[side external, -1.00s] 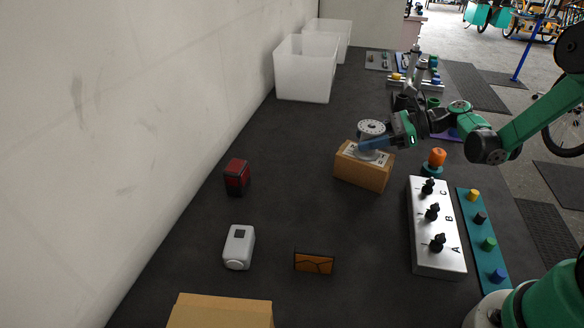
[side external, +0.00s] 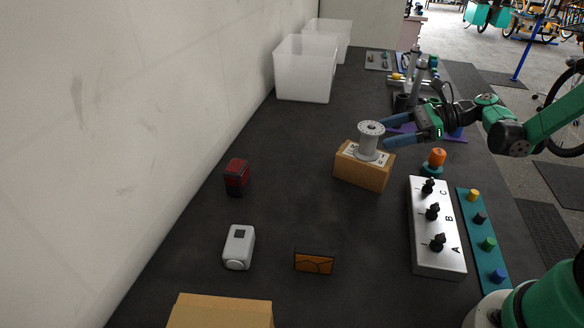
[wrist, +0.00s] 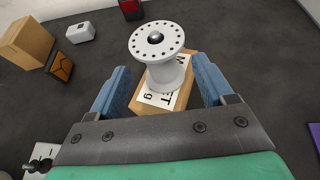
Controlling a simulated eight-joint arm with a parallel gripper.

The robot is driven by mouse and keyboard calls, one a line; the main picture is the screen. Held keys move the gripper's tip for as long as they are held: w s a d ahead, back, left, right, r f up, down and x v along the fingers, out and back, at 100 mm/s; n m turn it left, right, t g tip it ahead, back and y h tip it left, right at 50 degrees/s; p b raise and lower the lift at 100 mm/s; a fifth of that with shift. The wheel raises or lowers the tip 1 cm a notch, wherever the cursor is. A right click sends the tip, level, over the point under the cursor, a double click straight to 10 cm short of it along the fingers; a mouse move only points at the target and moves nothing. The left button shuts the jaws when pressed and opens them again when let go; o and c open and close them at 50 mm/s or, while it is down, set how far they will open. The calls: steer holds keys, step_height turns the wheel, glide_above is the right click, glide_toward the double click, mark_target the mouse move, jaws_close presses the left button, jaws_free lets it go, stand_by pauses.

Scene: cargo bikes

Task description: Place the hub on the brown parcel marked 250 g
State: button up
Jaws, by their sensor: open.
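The grey hub (side external: 369,141), a spool shape with a drilled flange, stands upright on top of the brown parcel (side external: 360,174). The parcel has a white label, partly covered by the hub; its full marking cannot be read. In the wrist view the hub (wrist: 158,52) stands on the parcel (wrist: 148,108), between and beyond my blue fingertips. My gripper (side external: 391,132) is open and empty, to the right of the hub and apart from it. The wrist view shows the open fingers of my gripper (wrist: 160,88) with the hub untouched.
A white box with black knobs (side external: 436,228) and a teal strip of coloured knobs (side external: 483,240) lie front right. An orange knob (side external: 437,157) stands near the parcel. White bins (side external: 304,70) stand at the back.

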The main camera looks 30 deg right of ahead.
steer(key=v, duration=0.7)
steer(key=s+a+r+n+h, duration=0.1)
steer(key=a+n+h, duration=0.4)
steer(key=n, duration=0.7)
steer(key=s+a+r+n+g+h, duration=0.1)
steer(key=s+a+n+h, duration=0.3)
steer(key=a+n, duration=0.5)
steer(key=n+h, duration=0.1)
steer(key=n, duration=0.3)
steer(key=shift+s+a+n+h, duration=0.25)
steer(key=shift+n+h, duration=0.05)
steer(key=shift+h, duration=0.1)
